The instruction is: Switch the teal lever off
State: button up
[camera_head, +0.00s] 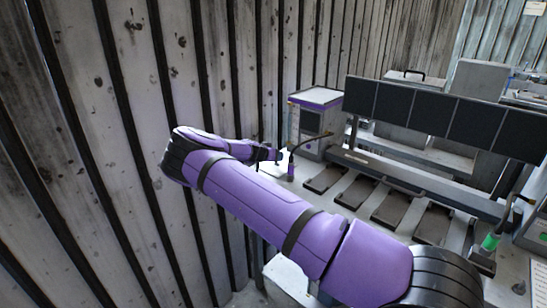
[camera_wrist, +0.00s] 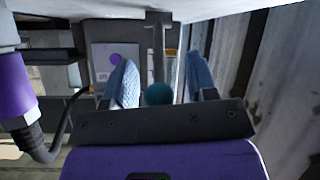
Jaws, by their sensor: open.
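The teal lever shows in the wrist view as a round teal knob (camera_wrist: 158,94) on a grey stem (camera_wrist: 158,48). My gripper (camera_wrist: 160,65) is open, with one blue textured finger to the left of the lever and one to the right. The knob is between the fingers, close to the gripper's dark palm, with gaps at both sides. In the head view my purple arm reaches to the grey cabinet (camera_head: 308,130) at the back. The lever cannot be made out there.
A purple-based post (camera_head: 291,172) with a bent dark stem stands close to my gripper; a purple cylinder (camera_wrist: 14,90) with a black cable shows at left in the wrist view. A corrugated wall (camera_head: 110,130) runs along the left. Dark panels (camera_head: 440,112) and a green-based post (camera_head: 490,243) are at right.

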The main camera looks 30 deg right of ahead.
jog(key=v, duration=1)
jog(key=shift+s+a+r, duration=0.2)
jog(key=shift+a, duration=0.05)
jog(key=s+a+r+n+g+y, duration=0.15)
jog(key=s+r+y, duration=0.35)
jog(key=s+r, duration=0.8)
jog(key=s+a+r+n+y, duration=0.2)
jog(key=s+r+y, duration=0.3)
jog(key=s+r, duration=0.8)
jog(key=s+a+r+n, duration=0.2)
jog(key=s, duration=0.7)
jog(key=s+a+r+n+t, duration=0.1)
jog(key=s+a+n, duration=0.1)
jog(key=s, duration=0.7)
jog(key=s+a+r+n+t+y, duration=0.1)
jog(key=s+a+r+n, duration=0.1)
jog(key=s, duration=0.7)
jog(key=shift+r+n, duration=0.35)
jog(key=shift+n, duration=0.2)
